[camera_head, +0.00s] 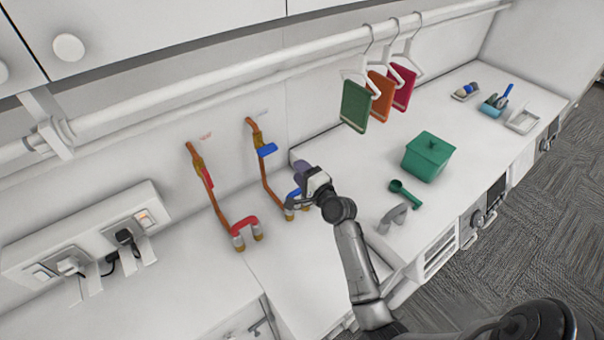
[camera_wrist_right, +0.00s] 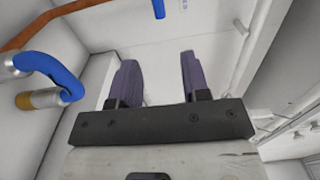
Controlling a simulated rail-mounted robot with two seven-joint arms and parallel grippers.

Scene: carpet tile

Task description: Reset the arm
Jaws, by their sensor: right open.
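My right arm reaches up from the bottom right in the head view. Its gripper (camera_head: 301,168) is at the counter, beside the blue-handled pipe fitting (camera_head: 291,198) below the wall. In the right wrist view the two purple fingers of my right gripper (camera_wrist_right: 157,80) stand wide apart with nothing between them. The blue curved handle (camera_wrist_right: 58,75) with its brass end lies left of the fingers and apart from them. My left gripper does not show in either view.
A red-handled fitting (camera_head: 245,226) is on the left. Green, orange and red cloths hang from the rail (camera_head: 240,58). A socket strip (camera_head: 90,240) is at the left.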

